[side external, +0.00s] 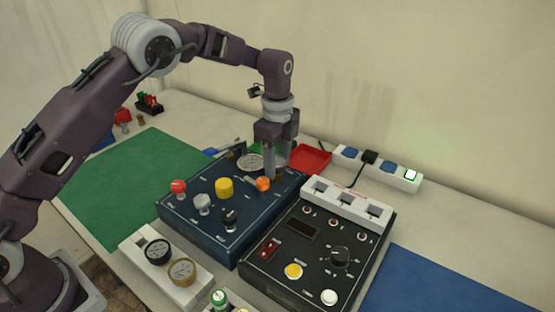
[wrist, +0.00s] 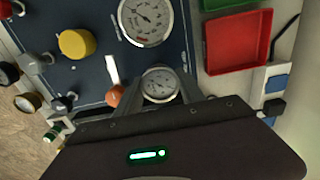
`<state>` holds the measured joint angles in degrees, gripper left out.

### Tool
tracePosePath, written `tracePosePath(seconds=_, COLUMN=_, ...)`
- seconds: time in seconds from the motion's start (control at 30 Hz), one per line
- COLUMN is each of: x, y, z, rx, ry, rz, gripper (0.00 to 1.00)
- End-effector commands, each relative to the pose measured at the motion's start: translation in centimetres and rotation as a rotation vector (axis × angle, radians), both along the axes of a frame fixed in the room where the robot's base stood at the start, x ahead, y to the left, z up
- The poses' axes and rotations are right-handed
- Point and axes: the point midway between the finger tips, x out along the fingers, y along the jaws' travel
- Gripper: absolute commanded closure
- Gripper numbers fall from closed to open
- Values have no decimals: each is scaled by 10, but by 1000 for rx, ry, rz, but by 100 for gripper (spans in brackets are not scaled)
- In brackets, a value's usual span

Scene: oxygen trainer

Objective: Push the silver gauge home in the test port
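The silver gauge (wrist: 160,85) has a round white dial and sits between the fingers of my gripper (wrist: 161,95) in the wrist view. The fingers flank its rim and appear closed on it. In the side view my gripper (side external: 277,170) points down at the back right corner of the blue panel box (side external: 238,238), beside the orange knob (side external: 263,184). The gauge cannot be made out clearly there. The test port is hidden under the gauge and fingers, so I cannot tell how deep the gauge sits.
A larger dial (wrist: 146,20) and a yellow knob (side external: 224,187) are on the blue box. A white rack (side external: 190,294) holds a black gauge (side external: 158,251) and a brass gauge (side external: 182,271). A red tray (side external: 313,157) and a black panel box (side external: 318,258) are close by.

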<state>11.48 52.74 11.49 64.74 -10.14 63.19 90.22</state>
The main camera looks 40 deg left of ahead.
Motion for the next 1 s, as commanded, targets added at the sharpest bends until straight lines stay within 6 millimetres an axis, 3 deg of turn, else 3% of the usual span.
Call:
tracePosePath(seconds=0.03, x=0, y=0, z=0, rx=1, ry=0, rz=0, gripper=46)
tracePosePath(seconds=0.13, x=0, y=0, z=0, rx=0, ry=0, rz=0, gripper=29)
tracePosePath(seconds=0.43, x=0, y=0, z=2, rx=0, ry=0, rz=0, gripper=29)
tracePosePath(seconds=0.73, x=1, y=0, z=58, rx=0, ry=-3, rz=0, gripper=29)
tracePosePath(seconds=1.0, x=-1, y=0, z=72, rx=0, ry=0, rz=3, gripper=29)
